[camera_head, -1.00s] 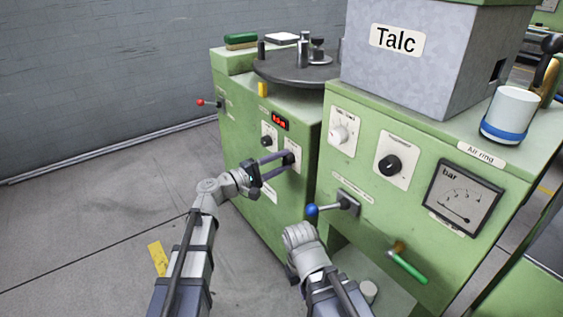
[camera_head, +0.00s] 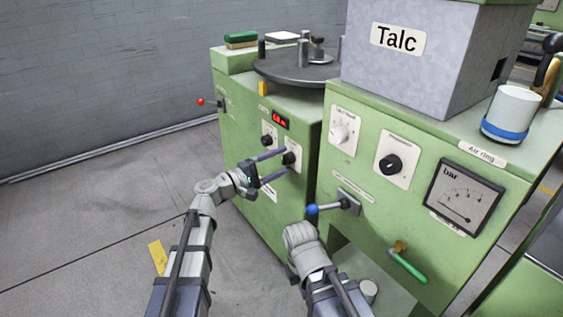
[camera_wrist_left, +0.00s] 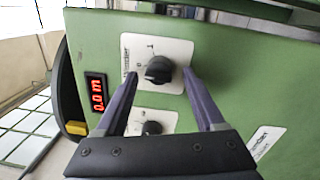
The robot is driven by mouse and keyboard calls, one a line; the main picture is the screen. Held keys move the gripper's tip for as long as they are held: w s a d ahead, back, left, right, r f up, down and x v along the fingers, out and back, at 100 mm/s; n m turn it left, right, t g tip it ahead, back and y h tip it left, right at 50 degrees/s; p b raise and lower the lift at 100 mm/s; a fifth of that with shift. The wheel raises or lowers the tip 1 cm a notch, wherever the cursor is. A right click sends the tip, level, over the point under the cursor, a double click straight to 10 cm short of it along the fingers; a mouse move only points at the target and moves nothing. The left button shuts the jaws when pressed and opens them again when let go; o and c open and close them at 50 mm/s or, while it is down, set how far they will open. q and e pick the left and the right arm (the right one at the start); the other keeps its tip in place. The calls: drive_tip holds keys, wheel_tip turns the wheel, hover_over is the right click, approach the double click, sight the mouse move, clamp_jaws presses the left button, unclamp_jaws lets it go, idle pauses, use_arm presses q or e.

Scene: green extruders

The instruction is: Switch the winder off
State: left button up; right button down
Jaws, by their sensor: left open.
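The winder's black knob (camera_head: 288,158) sits on a white plate on the green cabinet at the left. In the left wrist view the knob (camera_wrist_left: 159,70) is on a plate with small 0 and 1 marks; its exact pointing is hard to tell. My left gripper (camera_head: 284,161) is open, with its fingers on either side of the knob. In the left wrist view a gap shows between the knob and each fingertip of the left gripper (camera_wrist_left: 160,76). The red display (camera_wrist_left: 96,93) reads 0.0 m. My right wrist is low in the head view; its fingers are hidden.
A second black knob (camera_head: 267,141) is beside the winder knob. A blue-tipped lever (camera_head: 313,209) sticks out near my right wrist. A green-handled valve (camera_head: 408,266) and a pressure gauge (camera_head: 463,198) are further right.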

use_arm(q)
drive_tip(key=v, duration=0.7)
